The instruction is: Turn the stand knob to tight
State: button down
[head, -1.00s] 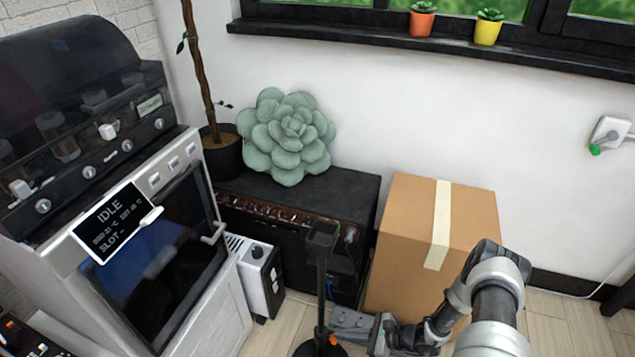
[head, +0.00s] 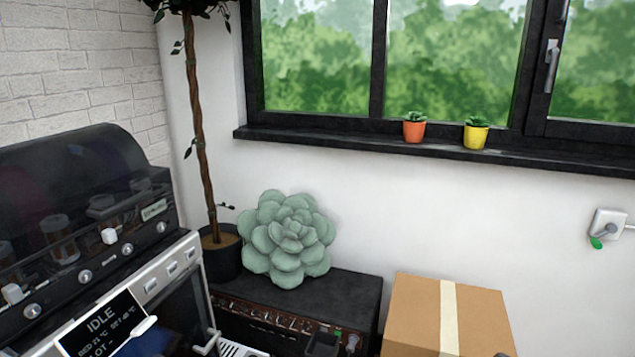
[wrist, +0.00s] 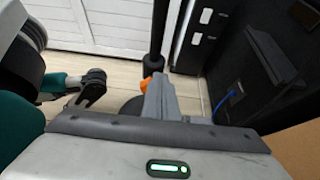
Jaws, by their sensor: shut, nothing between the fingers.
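The stand is a black upright pole (wrist: 159,28) with a dark collar, at the top middle of the wrist view. Its orange knob (wrist: 146,83) shows just left of my fingertips, partly covered. My gripper (wrist: 157,82) is shut and empty, its grey fingers pointing at the stand beside the knob. I cannot tell whether the fingers touch the knob. In the head view only the stand's black top (head: 323,343) shows at the bottom edge; the knob and my gripper are out of that picture. No tight mark is readable.
A black amplifier (head: 345,296) with a green succulent cushion (head: 288,240) on it stands behind the stand. A cardboard box (head: 415,312) is to its right.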

jog(key=s+d, duration=0.1)
jog(key=d, duration=0.4)
jog(key=shift+s+d+r, duration=0.35)
jog(key=shift+s+d, duration=0.05)
jog(key=shift+s+a, duration=0.1)
jog(key=shift+a, duration=0.1)
